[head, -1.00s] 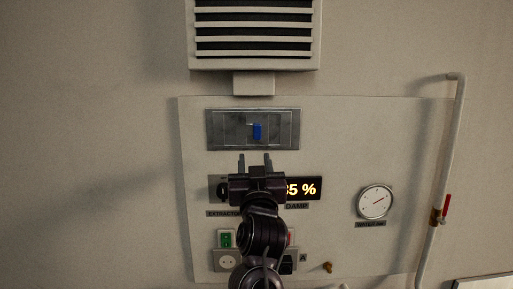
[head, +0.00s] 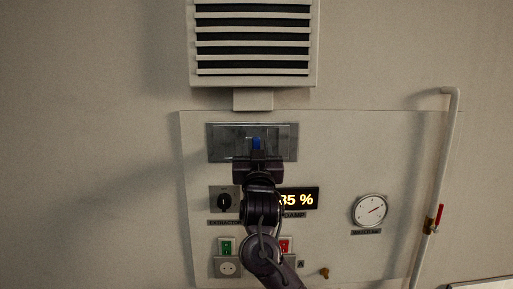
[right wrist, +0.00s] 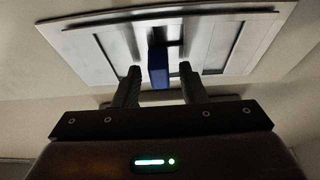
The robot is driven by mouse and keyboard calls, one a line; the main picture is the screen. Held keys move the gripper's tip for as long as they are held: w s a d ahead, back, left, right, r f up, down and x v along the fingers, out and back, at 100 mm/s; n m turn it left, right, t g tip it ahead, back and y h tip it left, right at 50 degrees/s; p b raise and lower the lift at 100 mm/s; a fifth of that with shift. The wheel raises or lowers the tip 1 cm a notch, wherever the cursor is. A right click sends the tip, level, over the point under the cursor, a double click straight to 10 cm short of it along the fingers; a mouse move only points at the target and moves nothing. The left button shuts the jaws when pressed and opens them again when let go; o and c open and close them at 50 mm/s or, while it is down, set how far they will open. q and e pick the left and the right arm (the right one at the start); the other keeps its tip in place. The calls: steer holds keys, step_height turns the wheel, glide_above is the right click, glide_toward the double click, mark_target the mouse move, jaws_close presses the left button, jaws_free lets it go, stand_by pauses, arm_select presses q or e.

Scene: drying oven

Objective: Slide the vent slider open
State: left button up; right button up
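The vent slider is a grey metal plate (head: 223,143) with a blue tab (head: 256,143), below the louvred vent. In the right wrist view the plate (right wrist: 85,42) fills the top, and the blue tab (right wrist: 158,66) sticks out from it. My right gripper (head: 257,157) is at the lower edge of the plate. In the right wrist view its two fingers (right wrist: 160,80) are apart, one on each side of the tab, with gaps showing on both sides. My left gripper is not in view.
The louvred vent (head: 252,40) is above the plate. Below are a black knob (head: 224,202), a lit display (head: 302,199), a green switch (head: 226,246) and a red switch (head: 285,245). A gauge (head: 370,210) and a pipe with a red-handled valve (head: 438,216) are at the right.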

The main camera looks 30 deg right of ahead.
mark_target(270, 137)
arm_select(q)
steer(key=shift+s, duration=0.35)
arm_select(e)
jaws_close()
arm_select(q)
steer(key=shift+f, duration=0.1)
arm_select(e)
steer(key=shift+d, duration=0.1)
arm_select(q)
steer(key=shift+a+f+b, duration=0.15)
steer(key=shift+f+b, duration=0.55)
steer(key=shift+b, duration=0.05)
arm_select(e)
steer(key=d, duration=0.1)
steer(key=s+d, duration=0.1)
steer(key=shift+s+d, duration=0.25)
steer(key=shift+d, duration=0.05)
steer(key=shift+c, duration=1.7)
jaws_free()
steer(key=o, duration=0.5)
steer(key=shift+s+d, duration=0.2)
steer(key=shift+s, duration=0.05)
steer(key=shift+c, duration=0.2)
